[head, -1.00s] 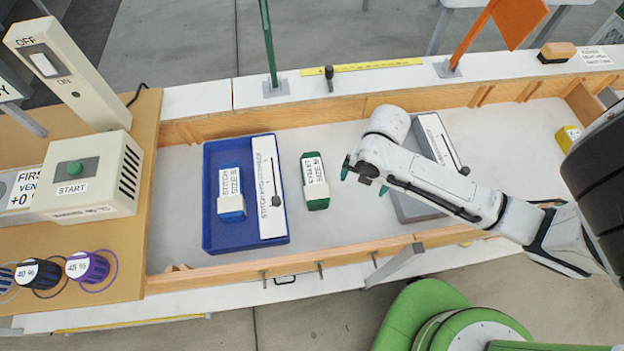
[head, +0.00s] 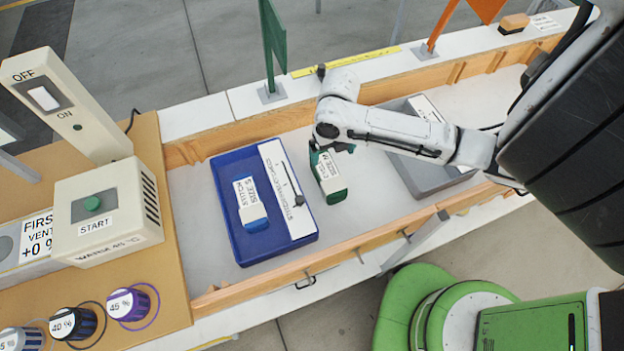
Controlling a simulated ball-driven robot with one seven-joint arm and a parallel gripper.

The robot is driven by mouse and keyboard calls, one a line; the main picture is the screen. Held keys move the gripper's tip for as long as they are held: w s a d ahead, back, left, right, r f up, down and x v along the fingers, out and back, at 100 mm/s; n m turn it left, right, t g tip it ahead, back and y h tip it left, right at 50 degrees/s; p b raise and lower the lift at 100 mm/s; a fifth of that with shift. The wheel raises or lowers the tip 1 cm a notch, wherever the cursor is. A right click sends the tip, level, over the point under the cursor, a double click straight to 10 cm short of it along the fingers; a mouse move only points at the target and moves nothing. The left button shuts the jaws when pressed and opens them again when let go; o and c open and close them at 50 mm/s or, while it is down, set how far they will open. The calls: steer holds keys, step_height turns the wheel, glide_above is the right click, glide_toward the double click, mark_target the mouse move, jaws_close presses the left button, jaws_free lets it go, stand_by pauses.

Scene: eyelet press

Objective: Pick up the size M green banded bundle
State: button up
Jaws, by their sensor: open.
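The green banded bundle (head: 329,178) lies in the wooden-walled trough between the blue tray and the grey tray. Its white label is partly covered by my arm; "SIZE M" showed on it in the earlier frame. My gripper (head: 331,149) is over the far end of the bundle, pointing down.
A blue tray (head: 229,208) holds a blue bundle (head: 251,205) labelled size S. A grey tray (head: 425,177) stands to the right, under my arm. Wooden walls (head: 330,257) border the trough. A START box (head: 110,212) stands at the left.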

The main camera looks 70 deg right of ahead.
mark_target(328, 171)
steer(key=shift+w+a+f, duration=0.1)
steer(key=shift+f, duration=0.2)
step_height(328, 171, down, 5)
steer(key=shift+w+a+r, duration=0.1)
steer(key=f, duration=0.4)
steer(key=shift+w+a, duration=0.1)
steer(key=shift+a, duration=0.2)
steer(key=shift+f, duration=0.7)
steer(key=shift+c, duration=0.2)
steer(key=c, duration=1.2)
steer(key=shift+d, duration=0.1)
steer(key=shift+c, duration=0.2)
steer(key=shift+r+p, duration=0.2)
steer(key=shift+p, duration=0.1)
